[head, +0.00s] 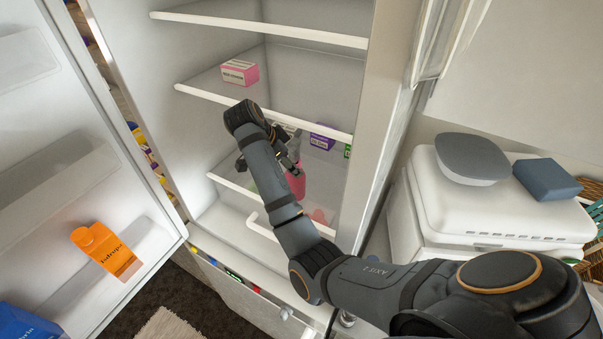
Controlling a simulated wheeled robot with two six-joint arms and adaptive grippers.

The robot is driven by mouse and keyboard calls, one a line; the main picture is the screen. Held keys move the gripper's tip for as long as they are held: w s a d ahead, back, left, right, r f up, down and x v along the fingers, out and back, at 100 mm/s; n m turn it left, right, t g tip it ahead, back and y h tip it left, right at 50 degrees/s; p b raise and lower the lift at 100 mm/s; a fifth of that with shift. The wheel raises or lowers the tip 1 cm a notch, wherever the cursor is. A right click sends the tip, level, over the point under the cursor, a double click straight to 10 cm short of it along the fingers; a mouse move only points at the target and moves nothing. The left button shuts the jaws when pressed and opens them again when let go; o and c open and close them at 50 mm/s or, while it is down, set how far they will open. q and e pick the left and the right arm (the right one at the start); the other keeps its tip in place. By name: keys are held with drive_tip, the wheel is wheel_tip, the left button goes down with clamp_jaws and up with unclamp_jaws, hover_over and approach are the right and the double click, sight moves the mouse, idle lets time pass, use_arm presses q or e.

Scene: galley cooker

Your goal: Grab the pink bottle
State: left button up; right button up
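The pink bottle (297,184) stands inside the open fridge on a lower shelf, partly hidden behind my arm and gripper. My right arm comes in from the right and reaches into the fridge. My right gripper (284,158) is at the top of the bottle, overlapping it in the picture. The wrist and forearm hide much of the fingers, so I cannot tell whether they are open, shut or touching the bottle. My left gripper is not in view.
A pink-and-white box (238,72) sits on a higher shelf, and a purple box (322,136) stands behind the shelf rail. The open fridge door (70,130) at left holds an orange carton (106,251). At right, a white appliance (485,210) carries a grey-lidded container (471,158).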

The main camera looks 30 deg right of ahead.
drive_tip(key=shift+s+d+r, duration=0.15)
drive_tip(key=shift+s+d, duration=0.2)
drive_tip(key=shift+d, duration=0.15)
drive_tip(key=shift+s+r, duration=0.2)
drive_tip(key=shift+s, duration=0.2)
drive_tip(key=shift+w+a, duration=0.2)
drive_tip(key=shift+a, duration=0.15)
drive_tip(key=c, duration=0.7)
drive_tip(key=shift+w+a+f, duration=0.1)
drive_tip(key=shift+w, duration=0.1)
drive_tip(key=shift+c, duration=2.3)
drive_tip(key=shift+s, duration=0.1)
drive_tip(key=shift+c, duration=1.2)
drive_tip(key=shift+s, duration=0.2)
clamp_jaws()
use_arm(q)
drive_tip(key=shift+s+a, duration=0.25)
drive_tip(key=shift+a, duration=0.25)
